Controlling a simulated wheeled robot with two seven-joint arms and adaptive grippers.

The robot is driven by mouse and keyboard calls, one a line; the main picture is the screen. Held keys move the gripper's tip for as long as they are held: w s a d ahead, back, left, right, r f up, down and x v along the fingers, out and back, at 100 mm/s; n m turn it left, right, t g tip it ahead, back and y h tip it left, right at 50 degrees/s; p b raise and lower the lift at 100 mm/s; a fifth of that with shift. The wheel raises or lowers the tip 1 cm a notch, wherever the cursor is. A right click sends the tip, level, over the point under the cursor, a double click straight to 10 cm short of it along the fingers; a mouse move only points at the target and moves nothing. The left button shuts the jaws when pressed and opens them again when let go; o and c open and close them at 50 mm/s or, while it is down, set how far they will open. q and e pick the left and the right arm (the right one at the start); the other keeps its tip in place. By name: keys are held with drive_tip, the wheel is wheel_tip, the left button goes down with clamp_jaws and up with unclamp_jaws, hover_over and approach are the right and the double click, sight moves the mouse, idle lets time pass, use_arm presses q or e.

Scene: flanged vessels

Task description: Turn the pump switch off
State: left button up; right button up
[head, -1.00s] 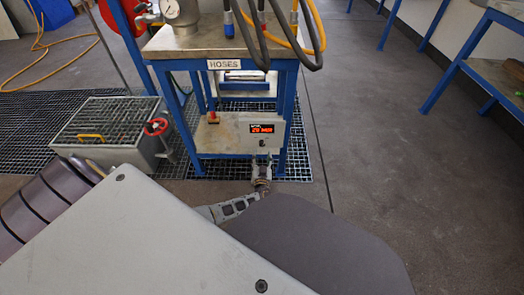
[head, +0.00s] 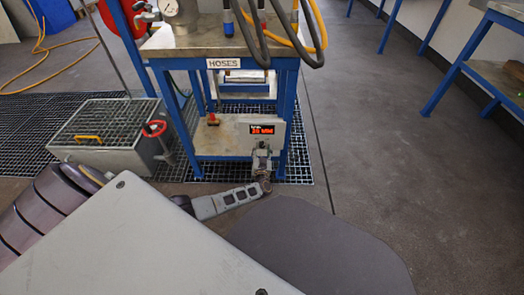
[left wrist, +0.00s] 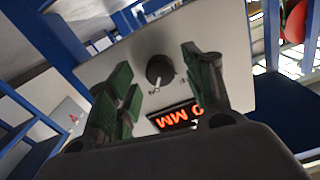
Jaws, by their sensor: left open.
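The pump switch is a round dark knob (left wrist: 160,70) with a pale pointer line, on a light grey control box (head: 253,141). The box hangs at the front of the hoses table's lower part. A lit orange-red display (head: 262,129) is on it, and it also shows in the left wrist view (left wrist: 176,117). My left gripper (head: 262,158) is in front of the box's lower part and hides the knob in the head view. In the left wrist view the open green-padded fingers (left wrist: 158,68) stand on either side of the knob; contact cannot be told. My right gripper is out of view.
The blue-framed hoses table (head: 200,47) carries hoses and a metal vessel (head: 180,12). A grated grey box (head: 105,130) with a red handwheel (head: 155,128) stands to the left. A red-topped item (head: 213,119) is on the lower shelf. Floor at right is clear.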

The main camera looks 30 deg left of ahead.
use_arm(q)
drive_tip(key=shift+c, duration=0.2)
drive_tip(key=c, duration=1)
